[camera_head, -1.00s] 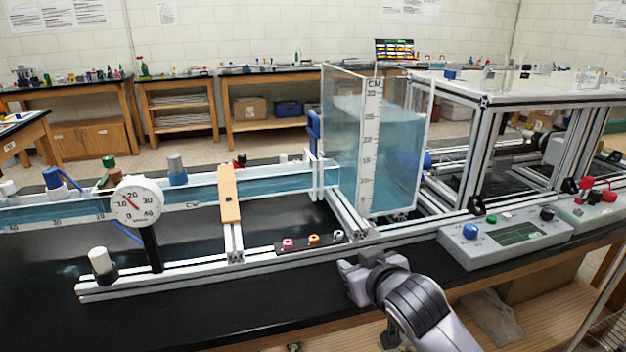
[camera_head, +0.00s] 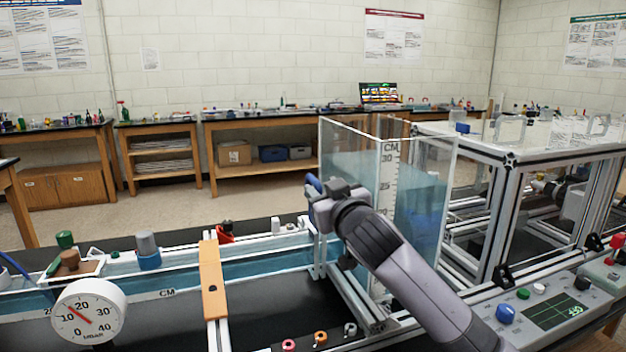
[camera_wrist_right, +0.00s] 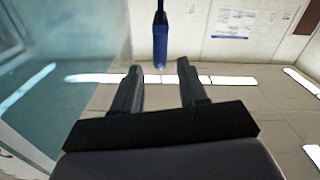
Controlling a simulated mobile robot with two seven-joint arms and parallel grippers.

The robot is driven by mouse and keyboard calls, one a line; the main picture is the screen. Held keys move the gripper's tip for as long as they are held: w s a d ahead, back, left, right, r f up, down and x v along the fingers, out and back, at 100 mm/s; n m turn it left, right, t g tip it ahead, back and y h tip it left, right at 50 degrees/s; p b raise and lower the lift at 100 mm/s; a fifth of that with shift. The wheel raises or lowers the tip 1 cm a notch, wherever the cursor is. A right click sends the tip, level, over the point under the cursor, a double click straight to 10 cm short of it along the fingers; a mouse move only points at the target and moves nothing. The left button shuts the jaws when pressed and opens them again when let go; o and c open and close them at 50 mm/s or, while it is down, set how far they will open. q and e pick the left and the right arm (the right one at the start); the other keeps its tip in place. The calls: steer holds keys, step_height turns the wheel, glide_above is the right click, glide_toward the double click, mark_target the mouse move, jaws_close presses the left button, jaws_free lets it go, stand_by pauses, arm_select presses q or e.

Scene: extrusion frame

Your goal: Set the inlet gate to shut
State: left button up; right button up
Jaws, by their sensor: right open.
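The inlet gate's blue handle (camera_head: 314,183) shows at the left edge of the clear water tank (camera_head: 425,210), partly hidden behind my right gripper (camera_head: 320,197). In the right wrist view the blue handle (camera_wrist_right: 160,45) hangs on a thin dark rod, just beyond the fingertips and in line with the gap between them. My right gripper (camera_wrist_right: 159,72) is open, with nothing between its fingers. The gate plate itself is hard to make out. My left gripper is not in view.
The water channel (camera_head: 180,290) runs left from the tank, with an orange crosspiece (camera_head: 212,280) over it. A round dial gauge (camera_head: 88,312) stands at the front left. A grey control box (camera_head: 540,305) and the metal extrusion frame (camera_head: 497,215) are at the right.

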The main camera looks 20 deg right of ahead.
mark_target(319, 187)
steer(key=shift+w+a+p, duration=0.1)
steer(key=shift+w+p, duration=0.4)
steer(key=shift+w, duration=2.35)
steer(key=shift+f, duration=0.1)
jaws_close()
